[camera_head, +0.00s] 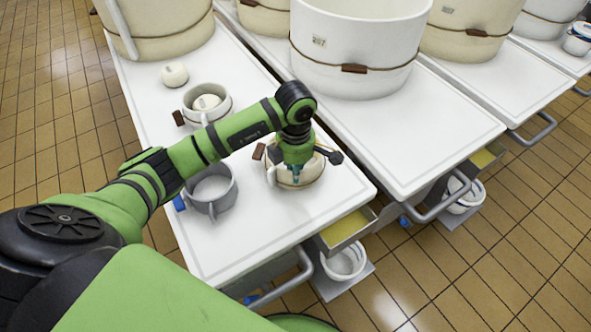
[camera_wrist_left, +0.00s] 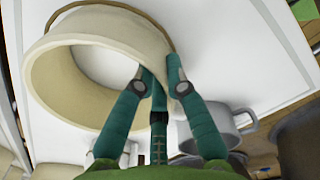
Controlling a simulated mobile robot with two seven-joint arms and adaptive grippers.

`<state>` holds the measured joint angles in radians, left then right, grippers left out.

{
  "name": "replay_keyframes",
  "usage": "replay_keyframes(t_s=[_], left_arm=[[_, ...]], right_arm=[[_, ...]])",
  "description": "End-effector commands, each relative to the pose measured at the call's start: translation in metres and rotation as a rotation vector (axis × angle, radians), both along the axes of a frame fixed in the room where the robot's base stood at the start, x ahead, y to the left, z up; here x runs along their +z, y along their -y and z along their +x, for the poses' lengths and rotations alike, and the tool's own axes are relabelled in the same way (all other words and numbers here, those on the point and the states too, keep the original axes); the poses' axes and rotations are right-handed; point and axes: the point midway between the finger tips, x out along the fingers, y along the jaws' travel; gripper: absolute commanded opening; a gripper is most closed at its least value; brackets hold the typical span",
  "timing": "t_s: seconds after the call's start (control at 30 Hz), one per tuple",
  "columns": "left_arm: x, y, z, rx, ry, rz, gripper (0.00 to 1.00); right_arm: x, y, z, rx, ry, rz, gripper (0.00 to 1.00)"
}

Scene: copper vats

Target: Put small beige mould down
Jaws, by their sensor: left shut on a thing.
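The small beige mould (camera_head: 313,173) is a round, open ring with a brown tag, over the front right part of the white table (camera_head: 240,240). My left gripper (camera_head: 296,174) reaches down to it from above. In the left wrist view, the fingers of my left gripper (camera_wrist_left: 156,78) are shut on the wall of the beige mould (camera_wrist_left: 45,90), which tilts in that picture. I cannot tell whether its base touches the table. The arm hides part of the mould in the head view. My right gripper is not in view.
A grey mould (camera_head: 211,190) with a handle stands left of the beige one. Behind it are a cream mould (camera_head: 224,103) with a round white piece inside and another white piece (camera_head: 174,74). A big white vat (camera_head: 350,50) stands behind. The table's front left is clear.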

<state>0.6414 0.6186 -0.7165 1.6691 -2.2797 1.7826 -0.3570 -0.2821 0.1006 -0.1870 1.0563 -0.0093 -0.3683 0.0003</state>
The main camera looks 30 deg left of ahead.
Motion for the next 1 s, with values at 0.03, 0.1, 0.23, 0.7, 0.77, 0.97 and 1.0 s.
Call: replay_keyframes(t_s=[0.03, 0.1, 0.23, 0.7, 0.77, 0.97, 1.0], left_arm=[[-0.001, 0.000, 0.001, 0.001, 0.005, 0.000, 0.00], [0.000, 0.000, 0.002, 0.001, 0.007, 0.000, 0.00], [0.000, 0.000, 0.002, 0.001, 0.006, 0.000, 0.00], [-0.004, 0.000, 0.000, 0.001, 0.002, 0.000, 0.37], [-0.003, 0.000, 0.000, 0.001, 0.002, 0.000, 0.37], [0.016, -0.001, 0.002, 0.000, 0.008, 0.000, 0.37], [0.025, -0.001, 0.002, 0.000, 0.009, 0.001, 0.37]], right_arm=[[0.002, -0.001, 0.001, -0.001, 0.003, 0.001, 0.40], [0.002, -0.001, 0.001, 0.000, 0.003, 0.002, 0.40], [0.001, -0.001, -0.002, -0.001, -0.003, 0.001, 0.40], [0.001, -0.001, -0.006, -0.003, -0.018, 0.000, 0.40], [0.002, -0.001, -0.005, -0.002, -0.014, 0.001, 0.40], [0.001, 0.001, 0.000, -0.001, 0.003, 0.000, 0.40], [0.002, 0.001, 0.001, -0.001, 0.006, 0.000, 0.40]])
